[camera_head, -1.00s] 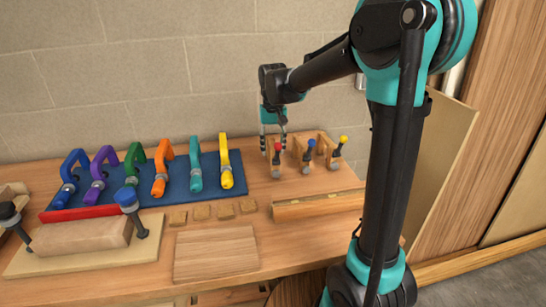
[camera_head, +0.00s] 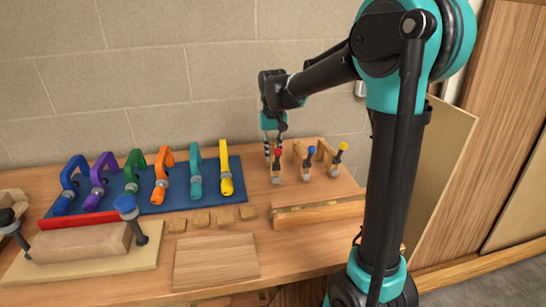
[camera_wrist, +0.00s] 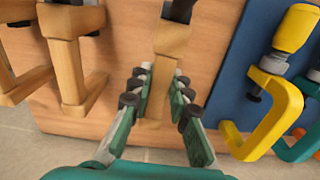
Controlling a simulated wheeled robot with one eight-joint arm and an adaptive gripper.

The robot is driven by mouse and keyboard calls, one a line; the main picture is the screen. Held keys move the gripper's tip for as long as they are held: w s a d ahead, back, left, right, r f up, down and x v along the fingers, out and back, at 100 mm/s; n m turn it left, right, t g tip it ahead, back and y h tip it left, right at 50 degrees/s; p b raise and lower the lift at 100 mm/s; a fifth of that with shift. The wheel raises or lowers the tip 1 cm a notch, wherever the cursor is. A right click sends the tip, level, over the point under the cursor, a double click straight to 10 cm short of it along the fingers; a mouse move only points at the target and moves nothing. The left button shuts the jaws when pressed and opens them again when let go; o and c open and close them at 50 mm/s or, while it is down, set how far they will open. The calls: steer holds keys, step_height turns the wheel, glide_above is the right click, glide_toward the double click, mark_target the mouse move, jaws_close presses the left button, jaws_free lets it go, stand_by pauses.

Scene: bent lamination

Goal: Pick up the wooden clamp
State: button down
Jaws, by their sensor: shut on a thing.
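Three wooden clamps stand at the back right of the bench, with red, blue and yellow screw ends. My gripper (camera_head: 273,148) is at the back of the leftmost one, the red-ended wooden clamp (camera_head: 276,171). In the wrist view, my gripper (camera_wrist: 160,82) has its two teal fingers on either side of this wooden clamp (camera_wrist: 172,38) and is shut on its bar. The clamp stands on the bench. The blue-ended clamp (camera_head: 307,163) and yellow-ended clamp (camera_head: 333,159) stand to its right.
Several coloured clamps lie on a blue mat (camera_head: 209,168) to the left; the yellow clamp (camera_wrist: 262,110) is close beside my gripper. A wooden block (camera_head: 318,213) lies in front of the wooden clamps. A flat board (camera_head: 215,262) lies nearer. A wall stands behind.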

step_height(320, 180, up, 26)
steer(key=shift+f, duration=0.2)
stand_by(0.5)
stand_by(0.6)
